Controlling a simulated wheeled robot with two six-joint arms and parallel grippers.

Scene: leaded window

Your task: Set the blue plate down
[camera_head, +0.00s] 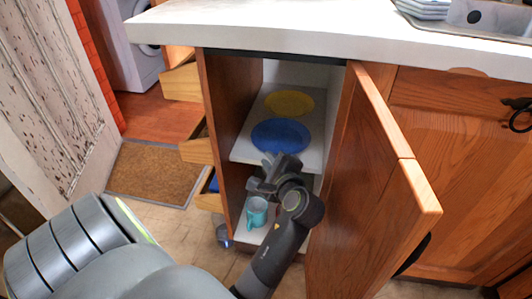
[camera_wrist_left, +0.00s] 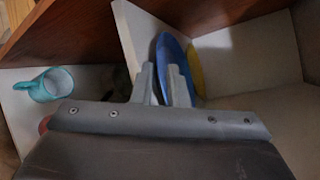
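The blue plate (camera_head: 281,134) is at the front of the cabinet's upper shelf (camera_head: 246,150), lying about level. Whether it touches the shelf I cannot tell. My left gripper (camera_head: 283,163) is at the plate's near edge, inside the cabinet opening. In the left wrist view the two fingers (camera_wrist_left: 166,85) are close together, one on each side of the rim of the blue plate (camera_wrist_left: 170,60), and appear shut on it. A yellow plate (camera_head: 289,102) lies behind it on the same shelf and shows in the wrist view (camera_wrist_left: 196,72). My right gripper is not in view.
A teal mug (camera_head: 257,211) stands on the lower shelf, below left of my gripper. The open cabinet door (camera_head: 358,190) is close to the right of my arm. Open drawers (camera_head: 196,150) are at the left. The countertop (camera_head: 330,25) overhangs the opening.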

